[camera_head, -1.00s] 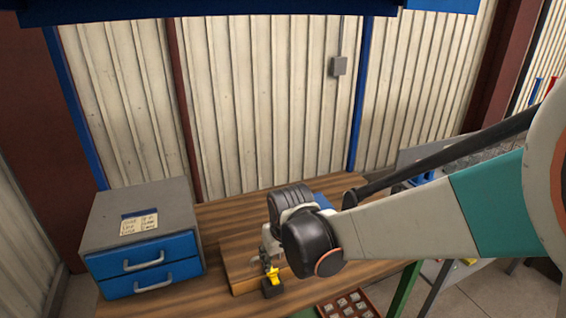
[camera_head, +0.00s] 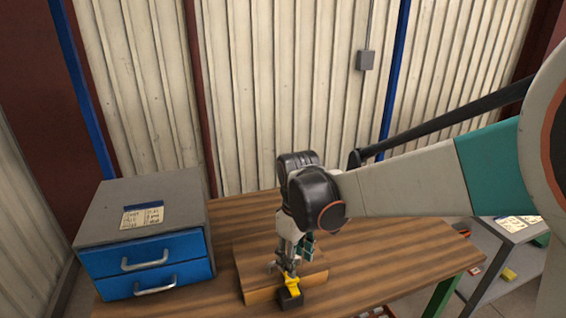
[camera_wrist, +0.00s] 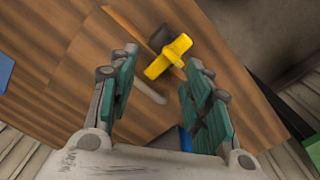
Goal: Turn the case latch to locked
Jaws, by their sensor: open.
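The case (camera_head: 258,296) is a flat wooden box on the wooden workbench. Its yellow latch (camera_head: 292,281) sits on a black mount (camera_head: 291,299) at the case's front edge. In the wrist view the latch (camera_wrist: 168,56) is a yellow bar lying slantwise, with part of the dark mount (camera_wrist: 160,38) behind it. My gripper (camera_head: 287,268) points down just above and behind the latch. In the wrist view its two teal-padded fingers (camera_wrist: 163,64) are spread, with the latch showing between and just beyond the tips. I cannot tell whether a finger touches it.
A grey cabinet with blue drawers (camera_head: 146,262) stands left of the case. The workbench (camera_head: 405,250) is clear to the right. A grey side table (camera_head: 510,240) stands beyond its right end. A corrugated wall (camera_head: 270,90) closes off the back.

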